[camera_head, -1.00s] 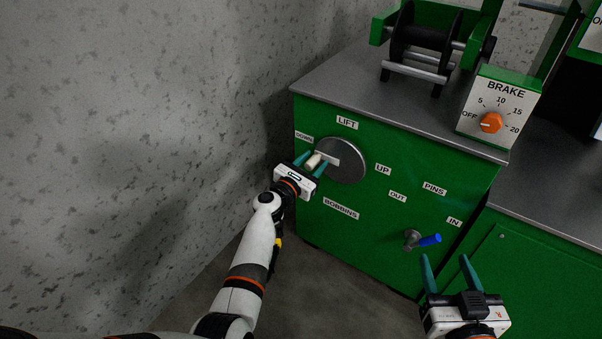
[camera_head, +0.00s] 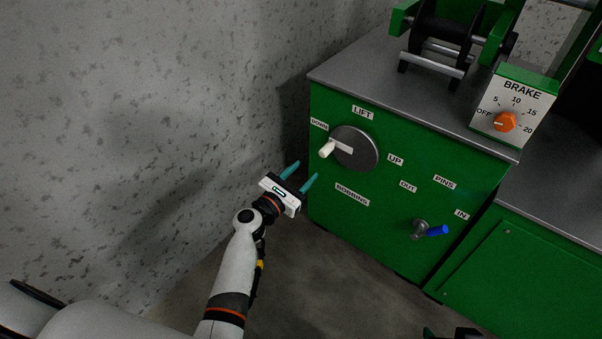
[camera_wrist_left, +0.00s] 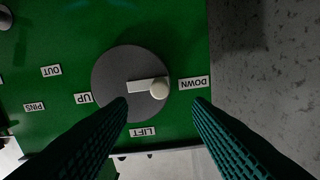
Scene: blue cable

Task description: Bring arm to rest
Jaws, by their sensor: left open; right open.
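My left gripper (camera_head: 299,176) is open and empty, left of the green cabinet and apart from the lift dial. Its two teal fingers (camera_wrist_left: 160,115) are spread wide in the left wrist view. The grey lift dial (camera_head: 357,152) has a cream knob (camera_head: 327,149) that points toward the DOWN label; the knob also shows in the left wrist view (camera_wrist_left: 159,89), clear of the fingers. Only a small part of my right gripper (camera_head: 450,332) shows at the bottom edge of the head view.
The green cabinet (camera_head: 400,225) also carries a crank with a blue handle (camera_head: 437,230) by the PINS labels. On its grey top are a black spool (camera_head: 440,35) and a brake box with an orange knob (camera_head: 505,122). A speckled wall (camera_head: 150,120) stands left; floor (camera_head: 320,290) is clear.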

